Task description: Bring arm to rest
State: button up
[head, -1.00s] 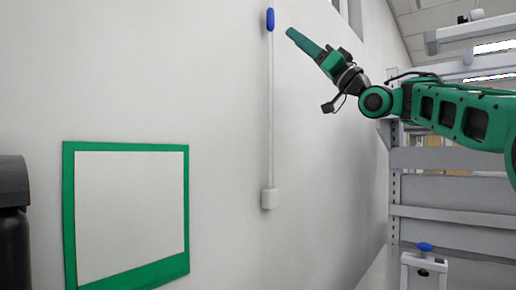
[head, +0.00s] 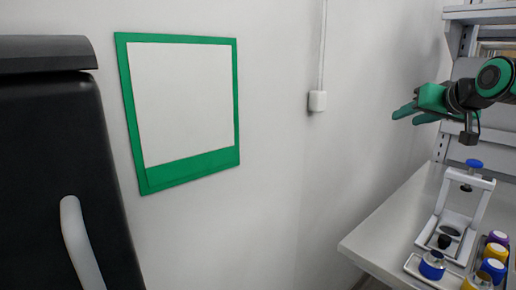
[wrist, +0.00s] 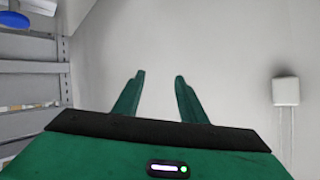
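My gripper (head: 402,112) is at the right of the head view, level and pointing left, above the bench and apart from everything on it. The wrist view shows the two green fingers of my gripper (wrist: 160,76) spread apart with nothing between them. Beyond them is plain wall.
A grey bench (head: 385,230) at the right carries a white press-like stand (head: 478,195) with a blue knob and several coloured-lidded jars (head: 432,264). Shelving (head: 455,150) stands behind my arm. A white wall box (head: 317,101), a green-framed board (head: 180,105) and a black cabinet (head: 65,170) are further left.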

jog(key=s+d+f+m+g+h, duration=0.1)
jog(key=s+d+f+m+g, duration=0.2)
jog(key=s+f+g, duration=1.35)
jog(key=s+a+f+t, duration=0.1)
jog(key=s+f, duration=0.5)
jog(key=s, duration=0.4)
jog(key=s+a+f+t+y, duration=0.1)
jog(key=s+f+t, duration=0.1)
jog(key=s+f, duration=0.5)
jog(key=s, duration=0.3)
jog(key=shift+m, duration=0.4)
jog(key=shift+w+t, duration=0.1)
jog(key=shift+t, duration=0.25)
jog(key=shift+w+f, duration=0.3)
jog(key=shift+w, duration=0.3)
